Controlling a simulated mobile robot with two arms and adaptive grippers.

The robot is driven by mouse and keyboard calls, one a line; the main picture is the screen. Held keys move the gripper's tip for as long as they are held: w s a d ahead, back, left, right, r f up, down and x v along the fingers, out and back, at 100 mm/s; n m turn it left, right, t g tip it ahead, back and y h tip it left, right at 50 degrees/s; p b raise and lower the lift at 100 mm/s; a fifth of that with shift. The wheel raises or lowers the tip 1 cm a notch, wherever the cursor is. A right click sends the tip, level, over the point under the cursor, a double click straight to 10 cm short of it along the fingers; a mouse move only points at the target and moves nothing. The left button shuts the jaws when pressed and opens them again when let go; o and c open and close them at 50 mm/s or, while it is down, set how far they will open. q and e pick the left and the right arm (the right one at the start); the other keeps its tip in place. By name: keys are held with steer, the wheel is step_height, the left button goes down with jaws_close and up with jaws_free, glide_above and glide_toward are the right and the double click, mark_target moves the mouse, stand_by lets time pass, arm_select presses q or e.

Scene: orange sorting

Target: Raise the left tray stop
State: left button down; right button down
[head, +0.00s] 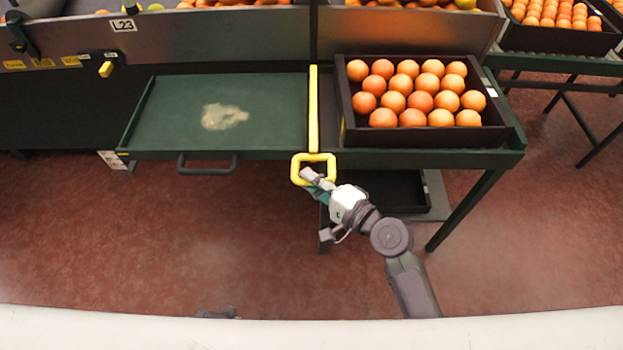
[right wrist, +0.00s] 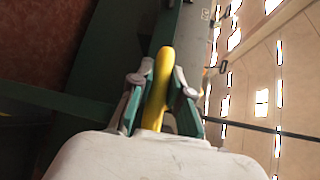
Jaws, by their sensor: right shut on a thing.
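The left tray stop is a yellow bar (head: 314,108) with a square loop handle at its near end, standing between the empty green tray and the orange crate. My right gripper (head: 318,180) is shut on the lower part of the loop handle. In the right wrist view the yellow handle (right wrist: 160,85) sits between the two fingers of my right gripper (right wrist: 160,95). The green left tray (head: 265,115) holds no fruit and has a pale stain. I cannot make out my left gripper in the head view.
A dark crate (head: 345,125) full of oranges stands right of the bar on a green stand. The tray's dark handle (head: 207,169) sticks out at the front. A metal panel (head: 220,38) runs behind. The red floor (head: 150,235) in front is mostly clear.

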steer(key=c, duration=1.3)
jaws_free()
steer(key=shift+w+r, duration=0.1)
steer(key=shift+r, duration=0.35)
steer(key=shift+o, duration=1)
steer(key=shift+f, duration=0.15)
steer(key=shift+s+d, duration=0.4)
steer(key=shift+s, duration=0.05)
steer(key=v, duration=1.1)
steer(key=shift+a+f, duration=0.1)
